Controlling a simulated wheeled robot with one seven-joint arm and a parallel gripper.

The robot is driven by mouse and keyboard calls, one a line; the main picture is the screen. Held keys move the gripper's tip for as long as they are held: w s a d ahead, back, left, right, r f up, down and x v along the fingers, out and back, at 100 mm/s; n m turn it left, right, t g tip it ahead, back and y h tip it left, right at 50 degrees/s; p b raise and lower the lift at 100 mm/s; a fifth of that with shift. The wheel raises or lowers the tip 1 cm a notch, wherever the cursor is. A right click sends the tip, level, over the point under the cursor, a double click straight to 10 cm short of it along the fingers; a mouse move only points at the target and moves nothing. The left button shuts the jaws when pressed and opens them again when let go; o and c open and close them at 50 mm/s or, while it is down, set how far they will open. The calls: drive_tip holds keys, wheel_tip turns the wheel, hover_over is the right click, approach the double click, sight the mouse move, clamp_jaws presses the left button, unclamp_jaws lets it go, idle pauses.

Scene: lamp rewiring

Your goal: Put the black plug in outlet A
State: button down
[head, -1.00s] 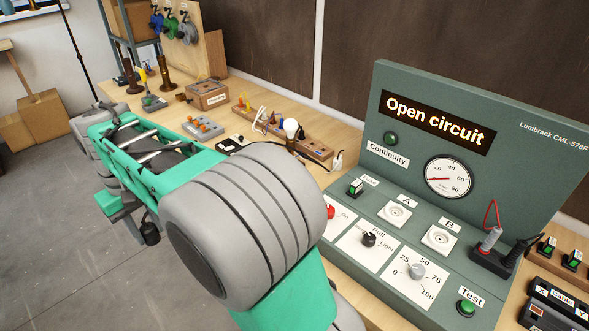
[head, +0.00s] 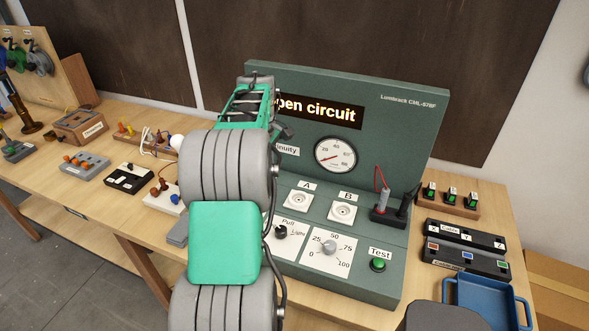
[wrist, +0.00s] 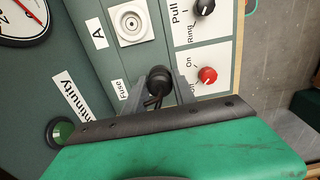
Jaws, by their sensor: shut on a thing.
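My gripper (wrist: 152,92) is shut on the black plug (wrist: 159,78) in the wrist view, with a dark cord trailing from it. The plug is near the Fuse label, to the lower right of outlet A (wrist: 131,23), and apart from that outlet. Outlet A also shows in the head view (head: 299,201) as a white socket, empty, left of outlet B (head: 342,212). In the head view my arm stands in front of the panel's left side and hides the plug and the gripper's fingertips.
The green test panel (head: 405,130) reads "Open circuit", partly covered. The red On knob (wrist: 207,75) and black Pull knob (wrist: 204,7) are close to the gripper. Two probes (head: 383,202) stand right of outlet B. A blue tray (head: 487,300) is at front right.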

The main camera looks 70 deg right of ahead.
drive_tip(key=s+d, duration=0.3)
drive_tip(key=s, duration=0.6)
wheel_tip(320, 180, down, 6)
drive_tip(key=b, duration=0.3)
drive_tip(key=shift+w+r+b, duration=0.1)
drive_tip(key=shift+r+b, duration=0.15)
drive_tip(key=shift+b, duration=0.05)
drive_tip(key=shift+f, duration=0.75)
drive_tip(key=shift+f+b, duration=0.4)
drive_tip(key=shift+f, duration=0.15)
drive_tip(key=c, duration=0.9)
unclamp_jaws()
drive_tip(key=shift+c, duration=0.2)
